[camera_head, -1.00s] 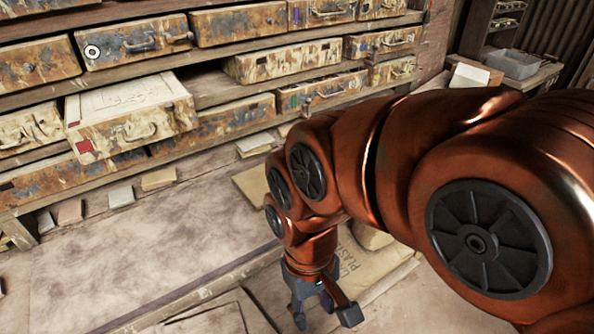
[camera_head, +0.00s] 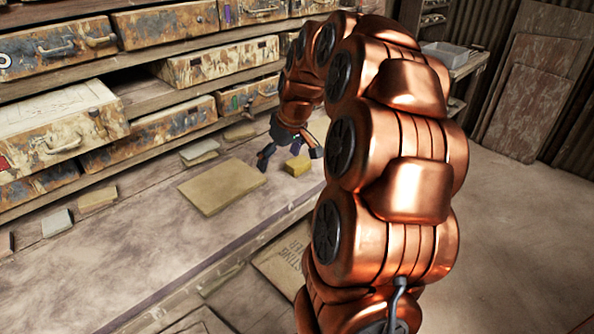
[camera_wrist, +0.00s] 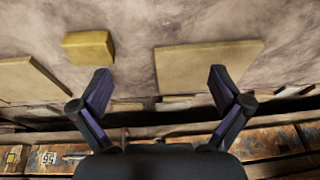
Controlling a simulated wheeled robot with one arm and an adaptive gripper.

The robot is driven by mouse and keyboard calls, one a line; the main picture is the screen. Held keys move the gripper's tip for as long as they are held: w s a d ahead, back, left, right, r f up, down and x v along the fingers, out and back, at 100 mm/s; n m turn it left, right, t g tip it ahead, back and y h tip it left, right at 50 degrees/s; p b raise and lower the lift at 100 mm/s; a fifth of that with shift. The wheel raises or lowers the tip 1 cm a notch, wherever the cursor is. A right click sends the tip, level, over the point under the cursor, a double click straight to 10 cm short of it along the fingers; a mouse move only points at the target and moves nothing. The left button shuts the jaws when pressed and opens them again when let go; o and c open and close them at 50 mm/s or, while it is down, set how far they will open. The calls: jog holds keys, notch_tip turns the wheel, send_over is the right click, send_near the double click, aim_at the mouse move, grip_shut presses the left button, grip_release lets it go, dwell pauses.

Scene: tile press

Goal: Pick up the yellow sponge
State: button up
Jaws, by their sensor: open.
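The yellow sponge (camera_head: 298,165) is a small block lying on the worktop, close to my gripper (camera_head: 289,155) in the head view. In the wrist view the sponge (camera_wrist: 88,47) lies left of centre, outside the space between the fingers and beyond the left fingertip. My gripper (camera_wrist: 160,75) is open, with its two fingers spread and nothing between them. It hangs above the worktop in front of the drawers.
A flat tan board (camera_head: 222,187) lies on the worktop left of my gripper. Old drawers (camera_head: 220,70) line the back, and several small tiles lie along their foot. A pale slab (camera_wrist: 28,80) shows at the left of the wrist view. The worktop's front left is clear.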

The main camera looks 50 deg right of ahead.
jog(key=h, duration=0.1)
send_near(300, 163)
notch_tip(300, 163, down, 3)
jog(key=shift+w+d+m+t, duration=0.2)
jog(key=shift+d+m+t, duration=0.2)
jog(key=shift+x, duration=0.8)
jog(key=shift+a+p+x, duration=0.15)
jog(key=shift+p+x, duration=0.25)
jog(key=shift+x, duration=1.05)
jog(key=shift+a+p+x, duration=0.1)
jog(key=shift+p+x, duration=0.3)
jog(key=shift+x, duration=1)
jog(key=shift+c, duration=0.2)
jog(key=c, duration=1)
jog(key=shift+o, duration=0.2)
